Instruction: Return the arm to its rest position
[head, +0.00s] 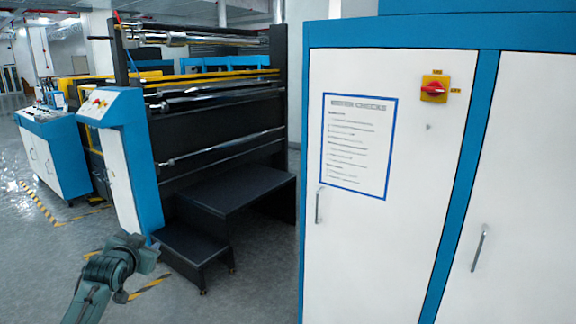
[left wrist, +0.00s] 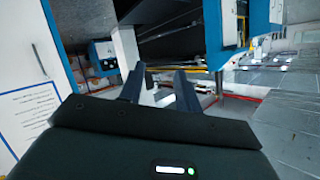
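My left arm comes in at the lower left of the head view. Its gripper (head: 142,267) hangs over the open floor in front of the black steps, apart from everything around it. In the left wrist view the two dark fingers of this gripper (left wrist: 160,84) stand apart with nothing between them. My right arm and gripper do not show.
A white and blue cabinet (head: 400,250) with a red switch (head: 433,89) and a notice (head: 357,146) fills the right. The laminating machine (head: 225,115) with rollers, black steps (head: 190,247) and a control console (head: 118,150) stand behind my gripper. Floor (head: 240,295) is clear between.

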